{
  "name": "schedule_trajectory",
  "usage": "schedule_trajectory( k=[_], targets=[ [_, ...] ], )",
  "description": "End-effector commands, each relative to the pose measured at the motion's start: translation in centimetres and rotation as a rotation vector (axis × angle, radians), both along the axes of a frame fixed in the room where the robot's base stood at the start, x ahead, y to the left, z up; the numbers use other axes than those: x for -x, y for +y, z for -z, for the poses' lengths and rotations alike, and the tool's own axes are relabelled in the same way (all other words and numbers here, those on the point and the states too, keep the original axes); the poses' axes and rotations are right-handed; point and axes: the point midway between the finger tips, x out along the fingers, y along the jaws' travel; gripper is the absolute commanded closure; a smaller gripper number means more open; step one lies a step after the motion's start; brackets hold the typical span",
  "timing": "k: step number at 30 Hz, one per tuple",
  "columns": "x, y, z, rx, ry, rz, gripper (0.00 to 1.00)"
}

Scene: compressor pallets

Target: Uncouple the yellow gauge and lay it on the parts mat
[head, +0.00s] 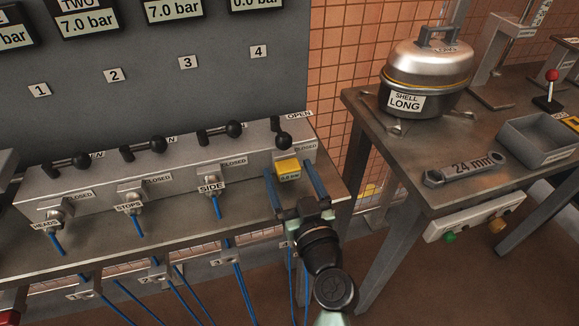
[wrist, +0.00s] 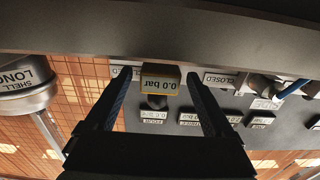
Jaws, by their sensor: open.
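The yellow gauge (head: 288,169) sits on the front of the grey manifold at the fourth outlet, below a black-knobbed valve lever (head: 283,141). Its display reads 0.0 bar in the wrist view (wrist: 160,84). My gripper (head: 289,165) is open, with one blue-lined finger on each side of the gauge. In the wrist view my gripper (wrist: 158,76) also straddles the gauge, with visible gaps between it and the fingers. The coupling behind the gauge is hidden. I cannot make out the parts mat in either view.
Hoses with tags HEADS (head: 46,224), STOPS (head: 129,208) and SIDE (head: 211,187) hang from the other outlets. The right-hand bench carries a metal shell (head: 428,65), a 24 mm wrench (head: 465,169) and a grey tray (head: 538,142). A gap separates the benches.

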Motion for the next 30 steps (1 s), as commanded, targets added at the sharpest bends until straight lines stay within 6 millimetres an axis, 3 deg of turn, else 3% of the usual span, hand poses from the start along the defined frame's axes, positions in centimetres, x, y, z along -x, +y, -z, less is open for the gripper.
schedule_trajectory(
  k=[21, 30],
  targets=[
    [0.00, 0.01, 0.01, 0.000, 0.000, 0.000, 0.12],
    [0.00, 0.00, 0.02, 0.000, 0.000, 0.000, 0.67]
  ],
)
